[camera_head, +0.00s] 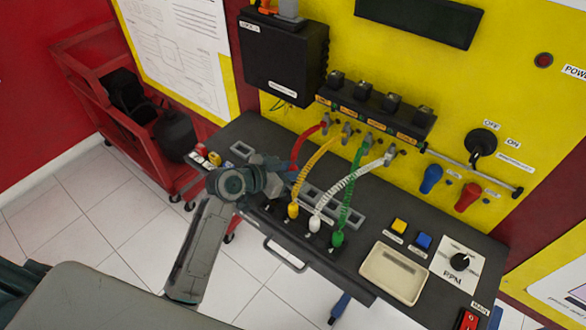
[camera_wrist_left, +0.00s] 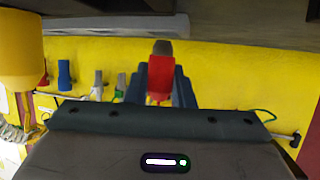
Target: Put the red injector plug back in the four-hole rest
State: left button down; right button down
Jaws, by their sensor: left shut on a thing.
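The red injector plug (camera_wrist_left: 160,80) shows in the left wrist view between the fingers of my left gripper (camera_wrist_left: 160,95), which is shut on it. In the head view, my left gripper (camera_head: 275,183) is over the left part of the black bench panel. It hides the plug, and the red coiled cord (camera_head: 306,143) runs from there up to a connector on the wall. The yellow plug (camera_head: 292,211), white plug (camera_head: 314,225) and green plug (camera_head: 337,238) stand upright in a slanting row. My gripper hides much of the area left of them, so the rest's hole there is unclear.
A row of grey square sockets (camera_head: 345,218) lies behind the plugs. A beige tray (camera_head: 393,274), yellow button (camera_head: 399,226), blue button (camera_head: 423,241) and RPM knob (camera_head: 459,261) are to the right. Coiled cords hang between wall and plugs. A red cart (camera_head: 140,130) stands left.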

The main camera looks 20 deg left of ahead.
pick_arm(q)
jog(key=shift+f, duration=0.2)
dwell(0.4)
jog(key=shift+f+b, duration=0.3)
jog(key=shift+b, duration=0.1)
jog(key=shift+f+b, duration=0.3)
jog(key=shift+f, duration=0.1)
jog(key=c, duration=1.5)
grip_release()
jog(key=shift+r, duration=0.1)
